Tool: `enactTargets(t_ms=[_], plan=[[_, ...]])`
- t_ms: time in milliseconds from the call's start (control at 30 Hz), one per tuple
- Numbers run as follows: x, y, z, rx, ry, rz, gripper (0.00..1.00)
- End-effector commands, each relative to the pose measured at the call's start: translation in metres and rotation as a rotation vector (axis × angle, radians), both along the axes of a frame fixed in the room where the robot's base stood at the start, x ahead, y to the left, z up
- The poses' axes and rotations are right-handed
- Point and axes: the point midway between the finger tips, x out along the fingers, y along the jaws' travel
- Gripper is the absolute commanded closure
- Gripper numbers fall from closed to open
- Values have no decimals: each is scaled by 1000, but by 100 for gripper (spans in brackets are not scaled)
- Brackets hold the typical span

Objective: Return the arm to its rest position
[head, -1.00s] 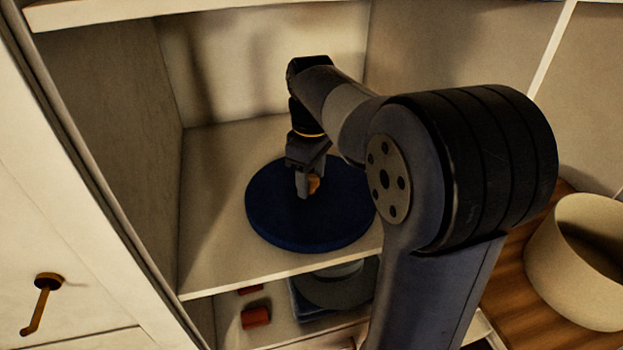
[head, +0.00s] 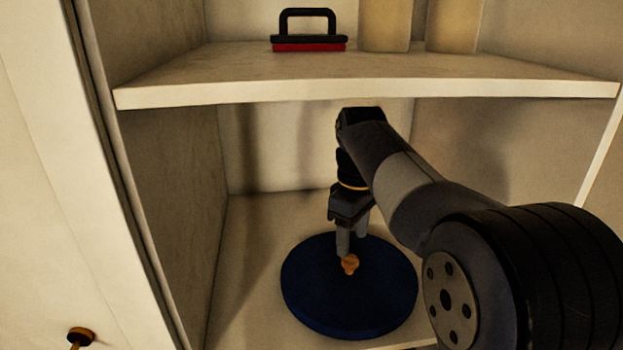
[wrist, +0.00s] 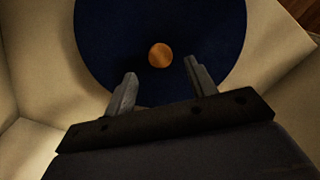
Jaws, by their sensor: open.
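My gripper (head: 352,244) points down inside the cupboard, over a dark blue round disc (head: 310,295) that lies flat on the shelf. A small orange knob (head: 349,264) stands near the middle of the disc. In the wrist view my gripper (wrist: 160,76) has its two fingers spread with nothing between them. There the orange knob (wrist: 160,55) shows just beyond the gap, on the blue disc (wrist: 105,35). In the head view one fingertip overlaps the knob's top edge; I cannot tell if they touch. My arm reaches in from the right.
An upper shelf (head: 370,92) runs close above my wrist. On it stand a black-handled red item (head: 310,46) and two beige containers (head: 385,25). The cupboard's left wall (head: 165,180) is beside the disc. A door with a knob (head: 80,338) is at left.

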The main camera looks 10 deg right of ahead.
Motion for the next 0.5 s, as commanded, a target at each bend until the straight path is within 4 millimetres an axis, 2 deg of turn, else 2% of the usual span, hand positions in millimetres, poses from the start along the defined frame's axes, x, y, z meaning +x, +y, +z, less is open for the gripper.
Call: enactTargets(t_ms=[367, 500], plan=[[-1, 0, -70, 0, 6, 0, 47], [1, 0, -44, 0, -6, 0, 47]])
